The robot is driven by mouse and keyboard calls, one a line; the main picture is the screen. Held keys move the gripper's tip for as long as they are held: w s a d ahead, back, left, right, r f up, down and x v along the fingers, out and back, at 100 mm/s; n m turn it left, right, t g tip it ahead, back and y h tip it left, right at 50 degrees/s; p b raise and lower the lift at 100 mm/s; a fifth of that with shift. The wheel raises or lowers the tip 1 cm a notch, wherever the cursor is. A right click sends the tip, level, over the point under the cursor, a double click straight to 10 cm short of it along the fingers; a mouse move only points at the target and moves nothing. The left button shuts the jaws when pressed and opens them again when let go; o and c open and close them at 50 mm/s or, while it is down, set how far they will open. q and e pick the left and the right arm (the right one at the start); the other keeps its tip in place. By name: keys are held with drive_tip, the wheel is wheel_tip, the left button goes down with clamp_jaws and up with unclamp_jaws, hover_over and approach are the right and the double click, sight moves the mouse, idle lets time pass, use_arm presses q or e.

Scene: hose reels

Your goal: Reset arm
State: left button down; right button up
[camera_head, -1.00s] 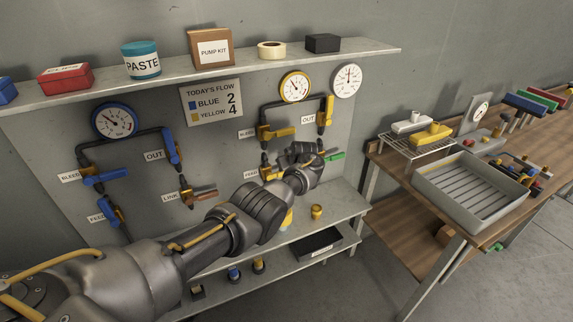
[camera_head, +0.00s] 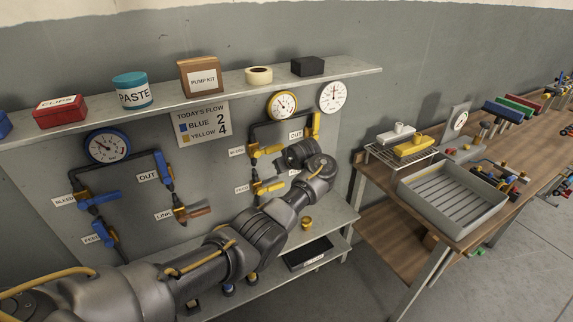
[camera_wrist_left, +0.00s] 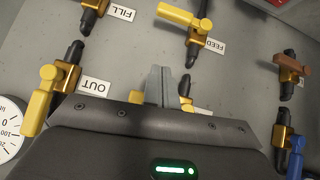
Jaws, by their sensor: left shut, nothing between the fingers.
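My left arm reaches across the grey panel (camera_head: 135,227) to its right half. My left gripper (camera_head: 294,154) is in front of the yellow pipework, by the FILL and OUT side. In the left wrist view the two grey fingers (camera_wrist_left: 159,84) are shut together with nothing between them. They point at bare panel between the yellow OUT valve (camera_wrist_left: 42,97) and the brown-handled valve (camera_wrist_left: 292,66). The yellow FEED valve (camera_wrist_left: 188,20) lies beyond the fingertips. In the head view the gripper and wrist hide part of the yellow pipework. My right gripper is not in view.
The shelf (camera_head: 215,86) above carries a red box (camera_head: 60,111), a PASTE tub (camera_head: 132,91) and a PUMP KIT box (camera_head: 201,77). A lower ledge with a yellow cup (camera_head: 307,223) lies below. A bench with a grey tray (camera_head: 452,200) stands right.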

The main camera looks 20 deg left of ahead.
use_arm(q)
drive_tip(key=shift+s+d+r, duration=0.2)
drive_tip(key=shift+r, duration=0.1)
drive_tip(key=shift+f, duration=0.15)
